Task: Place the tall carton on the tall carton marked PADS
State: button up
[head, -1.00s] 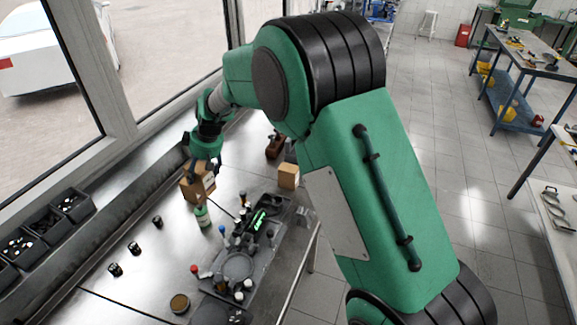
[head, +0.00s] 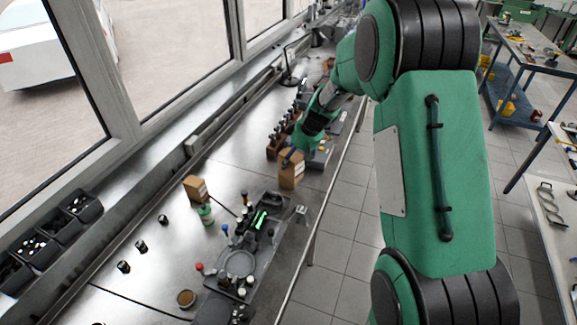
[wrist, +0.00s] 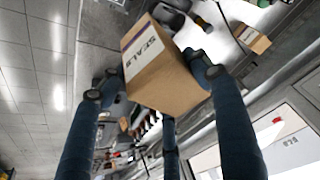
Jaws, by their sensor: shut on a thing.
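My gripper (head: 292,155) is shut on a brown tall carton. In the wrist view this carton (wrist: 165,80) sits between the blue fingers, and its white label reads SEALS. In the head view the carton (head: 291,172) shows below the fingers, near the right edge of the bench. I cannot tell whether a second carton is hidden behind or under it. Another brown carton (head: 196,189) stands at the left of the bench, apart from my gripper. A carton with a label too small to read (wrist: 252,40) shows in the wrist view. I cannot read PADS anywhere.
A green-labelled bottle (head: 206,214) stands just in front of the left carton. A dark tray of parts (head: 240,262) lies nearer on the bench. A brown rack with dark-topped items (head: 276,146) stands close behind my gripper. The bench left of the carton is mostly clear.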

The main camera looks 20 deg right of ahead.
jog(key=shift+s+d+r, duration=0.1)
jog(key=shift+s+d, duration=0.25)
jog(key=shift+d, duration=0.5)
notch_tip(320, 180, down, 5)
jog(key=shift+f, duration=0.1)
jog(key=w+d+p, duration=0.1)
jog(key=w+p, duration=0.1)
jog(key=w, duration=0.5)
jog(key=w+d+f+p, duration=0.1)
jog(key=w+d, duration=0.1)
jog(key=w, duration=0.6)
jog(key=shift+w+d+f+p, duration=0.2)
jog(key=shift+w+d+p, duration=0.05)
jog(key=shift+w+p, duration=0.1)
jog(key=shift+f+p, duration=0.45)
jog(key=shift+f, duration=1.35)
jog(key=shift+f, duration=0.15)
